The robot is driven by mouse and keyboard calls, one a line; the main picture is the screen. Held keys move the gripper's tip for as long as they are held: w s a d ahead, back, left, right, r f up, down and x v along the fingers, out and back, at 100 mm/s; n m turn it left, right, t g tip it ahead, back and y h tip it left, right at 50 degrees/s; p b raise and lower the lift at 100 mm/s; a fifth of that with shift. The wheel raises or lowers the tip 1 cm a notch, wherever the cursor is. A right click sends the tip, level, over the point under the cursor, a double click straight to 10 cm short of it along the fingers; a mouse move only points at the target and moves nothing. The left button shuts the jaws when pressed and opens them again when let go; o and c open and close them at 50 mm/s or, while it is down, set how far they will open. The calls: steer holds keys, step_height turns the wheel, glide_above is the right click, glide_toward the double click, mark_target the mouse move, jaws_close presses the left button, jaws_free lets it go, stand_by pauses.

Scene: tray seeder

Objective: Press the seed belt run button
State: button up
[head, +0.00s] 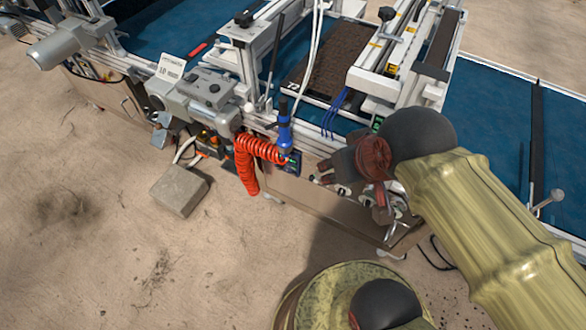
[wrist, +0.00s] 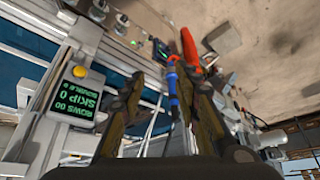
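A small dark control box with a green light (head: 291,163) sits on the front rail of the seeder, beside the red coiled hose. What looks like the same box (wrist: 162,50) shows beyond my fingertips in the wrist view. I cannot read its label or make out a separate run button. A display panel (wrist: 78,100) reading "ROWS 00, SKIP 0" carries a yellow button (wrist: 80,72), left of my fingers. My gripper (head: 345,195) is just right of the control box in the head view. In the wrist view my gripper (wrist: 160,72) has its fingers apart and empty.
A blue air tool (head: 284,130) hangs with a red coiled hose (head: 246,165) close to the control box. Blue belts (head: 490,115) and a soil tray (head: 335,55) lie behind the rail. A stone block (head: 179,191) lies on open sandy ground.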

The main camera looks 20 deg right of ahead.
jaws_close()
stand_by(1.4)
